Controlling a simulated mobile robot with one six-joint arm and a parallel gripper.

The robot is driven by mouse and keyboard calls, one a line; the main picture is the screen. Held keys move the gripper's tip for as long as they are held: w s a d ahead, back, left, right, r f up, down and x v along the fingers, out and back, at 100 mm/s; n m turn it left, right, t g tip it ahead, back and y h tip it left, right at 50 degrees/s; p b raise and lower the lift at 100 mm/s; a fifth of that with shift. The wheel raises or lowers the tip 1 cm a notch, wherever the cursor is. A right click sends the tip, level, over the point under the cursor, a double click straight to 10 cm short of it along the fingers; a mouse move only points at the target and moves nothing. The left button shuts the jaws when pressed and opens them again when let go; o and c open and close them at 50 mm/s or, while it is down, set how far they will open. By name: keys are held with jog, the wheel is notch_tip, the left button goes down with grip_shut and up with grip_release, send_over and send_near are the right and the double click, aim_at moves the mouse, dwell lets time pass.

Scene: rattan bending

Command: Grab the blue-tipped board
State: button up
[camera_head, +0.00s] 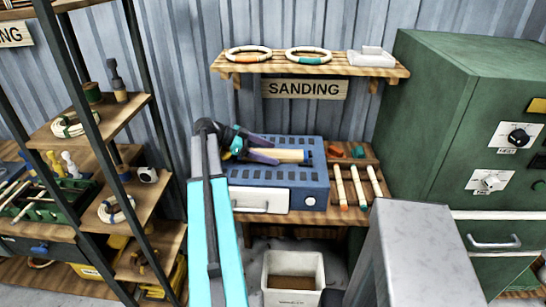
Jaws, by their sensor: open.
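A pale tan board (290,155) lies on top of the blue sanding machine (318,178). Its right end looks blue, though it is small and hard to separate from the machine's blue top. My gripper (274,153) is above the machine at the left part of the board, reaching in from the left. Its dark jaws are open, one finger on the far side of the board and one on the near side. The board's left end is hidden by the gripper. I cannot tell whether the fingers touch the board.
A green cabinet (430,120) stands at right, a black-framed shelf (120,110) at left. A wall shelf (310,67) hangs above; a white bin (293,285) is below.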

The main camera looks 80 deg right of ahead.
aim_at(268, 153)
jog(key=shift+c, duration=0.3)
jog(key=c, duration=1.2)
jog(key=shift+c, duration=0.2)
jog(key=shift+r, duration=0.15)
jog(key=shift+d+r+b, duration=0.1)
jog(key=shift+r+b, duration=0.25)
jog(key=shift+r, duration=0.1)
jog(key=shift+r+b, duration=0.3)
jog(key=shift+r, duration=0.3)
jog(key=c, duration=0.5)
jog(key=shift+r+b, duration=0.35)
jog(key=shift+r, duration=0.25)
jog(key=s+a+b, duration=0.1)
jog(key=s+a, duration=0.1)
jog(key=a, duration=0.3)
jog(key=s+a+r+b, duration=0.1)
jog(key=s+a, duration=0.1)
jog(key=a, duration=0.3)
jog(key=s+a+b, duration=0.2)
jog(key=a, duration=0.3)
jog(key=shift+s+r, duration=0.1)
jog(key=shift+r, duration=0.15)
